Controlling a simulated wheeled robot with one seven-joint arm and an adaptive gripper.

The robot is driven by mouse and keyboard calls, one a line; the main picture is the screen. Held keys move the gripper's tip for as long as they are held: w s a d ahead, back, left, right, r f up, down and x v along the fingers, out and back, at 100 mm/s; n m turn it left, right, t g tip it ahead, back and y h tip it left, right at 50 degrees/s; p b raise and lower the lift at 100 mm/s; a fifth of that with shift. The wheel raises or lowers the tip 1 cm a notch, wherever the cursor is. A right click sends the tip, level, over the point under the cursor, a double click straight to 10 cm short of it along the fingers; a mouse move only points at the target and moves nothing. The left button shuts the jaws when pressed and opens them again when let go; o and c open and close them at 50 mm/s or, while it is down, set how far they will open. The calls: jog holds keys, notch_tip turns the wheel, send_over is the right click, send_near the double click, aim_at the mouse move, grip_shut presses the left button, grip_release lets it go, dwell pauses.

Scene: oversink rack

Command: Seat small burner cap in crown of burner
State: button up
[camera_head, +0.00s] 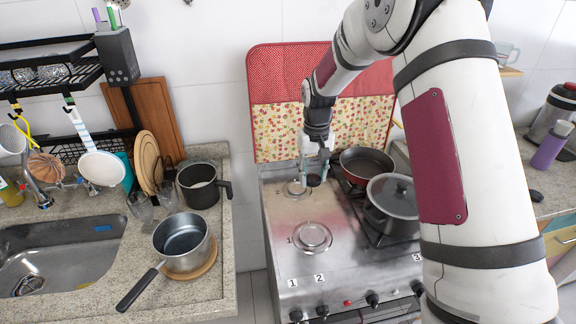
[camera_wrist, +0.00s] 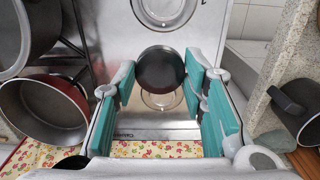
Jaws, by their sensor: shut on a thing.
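The small burner cap (camera_head: 313,181) is a dark round disc. In the wrist view the cap (camera_wrist: 160,68) sits between the teal-padded fingertips of my gripper (camera_wrist: 160,76), which is shut on it. In the head view my gripper (camera_head: 314,175) points down over the back of the steel stove, with the cap at its tips. The small back-left burner (camera_head: 296,188) is a pale ring just left of the cap. In the wrist view the burner (camera_wrist: 160,102) shows partly behind and below the cap. The cap looks above the stove top; the exact height is unclear.
A larger open burner (camera_head: 312,236) lies in front on the stove (camera_head: 283,262). A red pan (camera_head: 364,163) and a lidded pot (camera_head: 392,205) stand close on the right. A fabric-covered panel (camera_head: 274,127) rises behind. The counter with a saucepan (camera_head: 181,236) is left, across a gap.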

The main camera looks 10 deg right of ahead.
jog(key=w+f+n+b, duration=0.2)
jog(key=w+f+b, duration=0.1)
jog(key=w+b, duration=0.1)
jog(key=w+f+n+b, duration=0.3)
jog(key=w+b, duration=0.1)
jog(key=w, duration=0.2)
jog(key=w+f+n+b, duration=0.2)
jog(key=w+f+b, duration=0.1)
jog(key=w+b, duration=0.1)
jog(key=shift+w+a, duration=0.35)
jog(key=shift+w, duration=0.15)
jog(key=shift+w+f+n, duration=0.1)
jog(key=shift+w+n, duration=0.15)
jog(key=shift+n, duration=0.15)
jog(key=b, duration=0.2)
send_over(297, 188)
jog(key=shift+f, duration=2.4)
jog(key=shift+f, duration=0.6)
